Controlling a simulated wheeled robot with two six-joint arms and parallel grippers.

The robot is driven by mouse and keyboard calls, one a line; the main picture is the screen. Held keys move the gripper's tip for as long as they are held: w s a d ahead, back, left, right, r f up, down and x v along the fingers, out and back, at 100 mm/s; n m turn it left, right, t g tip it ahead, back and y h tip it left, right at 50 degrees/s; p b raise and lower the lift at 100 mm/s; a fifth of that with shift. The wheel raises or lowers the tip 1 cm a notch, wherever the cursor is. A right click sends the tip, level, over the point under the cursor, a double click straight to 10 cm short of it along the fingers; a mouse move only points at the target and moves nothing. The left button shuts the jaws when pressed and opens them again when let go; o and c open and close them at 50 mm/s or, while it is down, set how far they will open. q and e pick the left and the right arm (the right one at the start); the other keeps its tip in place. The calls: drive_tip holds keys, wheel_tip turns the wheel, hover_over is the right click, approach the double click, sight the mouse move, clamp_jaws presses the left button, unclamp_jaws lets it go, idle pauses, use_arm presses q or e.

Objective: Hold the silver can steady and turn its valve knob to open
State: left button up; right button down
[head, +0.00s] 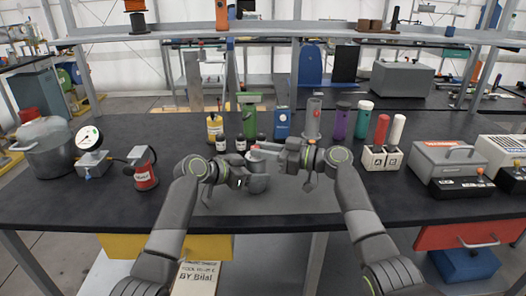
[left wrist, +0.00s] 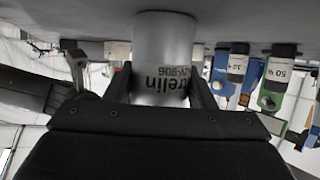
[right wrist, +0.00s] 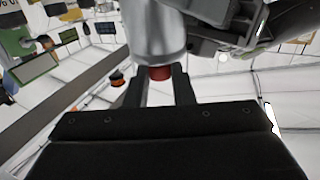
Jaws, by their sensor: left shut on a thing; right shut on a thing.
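The silver can (head: 258,184) stands on the dark table in front of me, partly hidden by my grippers. My left gripper (head: 246,181) is shut around its body. In the left wrist view the can (left wrist: 163,45) appears upside down with printed lettering between the fingers (left wrist: 162,85). The red valve knob (right wrist: 160,73) is at the can's end in the right wrist view. My right gripper (right wrist: 162,85) has its fingers either side of the knob, shut on it. In the head view my right gripper (head: 268,151) reaches in from the right above the can, and the knob is mostly covered.
Bottles and cylinders, including a yellow-labelled bottle (head: 215,129) and a purple cylinder (head: 341,121), stand close behind. A pot (head: 46,150), a gauge (head: 89,138) and a red canister (head: 145,176) are at left. Grey boxes (head: 449,161) are at right. The front table edge is clear.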

drive_tip(key=shift+w+d+f+n+g+y, duration=0.15)
drive_tip(key=shift+n+g, duration=0.3)
drive_tip(key=shift+g, duration=0.35)
drive_tip(key=shift+w+a+f+n+g+y, duration=0.15)
drive_tip(key=shift+n+g, duration=0.3)
drive_tip(key=shift+g, duration=0.35)
drive_tip(key=shift+d+n+g, duration=0.1)
drive_tip(key=shift+n+g, duration=0.3)
drive_tip(key=c, duration=1.2)
unclamp_jaws()
drive_tip(key=shift+r, duration=0.1)
drive_tip(key=shift+c, duration=0.2)
drive_tip(key=shift+r, duration=0.1)
drive_tip(key=s+d, duration=0.1)
drive_tip(key=d, duration=1.1)
drive_tip(key=shift+s, duration=0.2)
